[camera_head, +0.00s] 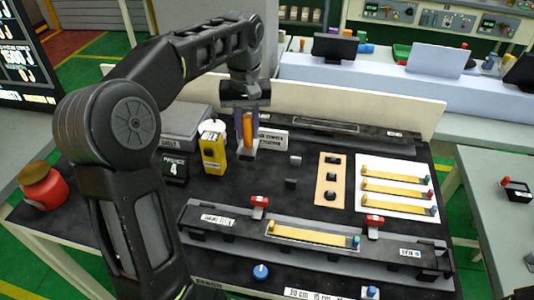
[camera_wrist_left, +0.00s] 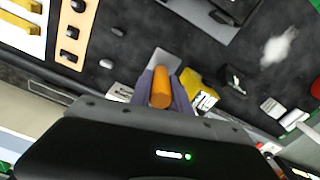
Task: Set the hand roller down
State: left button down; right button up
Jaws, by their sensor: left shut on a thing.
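The hand roller shows as an orange handle (camera_head: 247,128), upright between the fingers of my left gripper (camera_head: 247,140). In the left wrist view the orange handle (camera_wrist_left: 160,88) sits between both fingers of the left gripper (camera_wrist_left: 163,90), which is shut on it. A light grey piece (camera_wrist_left: 165,60) lies just beyond the fingers. The roller's lower end is hidden, and I cannot tell whether it touches the table. A white label sign (camera_head: 272,139) stands right beside the gripper. My right gripper is not in view.
A yellow box (camera_head: 213,150) stands close left of the gripper, with a black numbered block (camera_head: 174,168) farther left. A tan board (camera_head: 330,180) and a white board with yellow strips (camera_head: 395,208) lie right. A long fixture (camera_head: 315,257) crosses the front. A low wall (camera_head: 350,101) runs behind.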

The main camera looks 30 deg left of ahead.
aim_at(250, 146)
pick_arm(q)
jog(key=shift+w, duration=0.45)
jog(key=shift+s+r, duration=0.15)
jog(key=shift+s, duration=0.15)
jog(key=shift+w+f, duration=0.1)
jog(key=shift+f, duration=3.1)
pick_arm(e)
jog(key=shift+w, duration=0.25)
pick_arm(q)
notch_tip(250, 146, down, 4)
jog(key=shift+r, duration=0.15)
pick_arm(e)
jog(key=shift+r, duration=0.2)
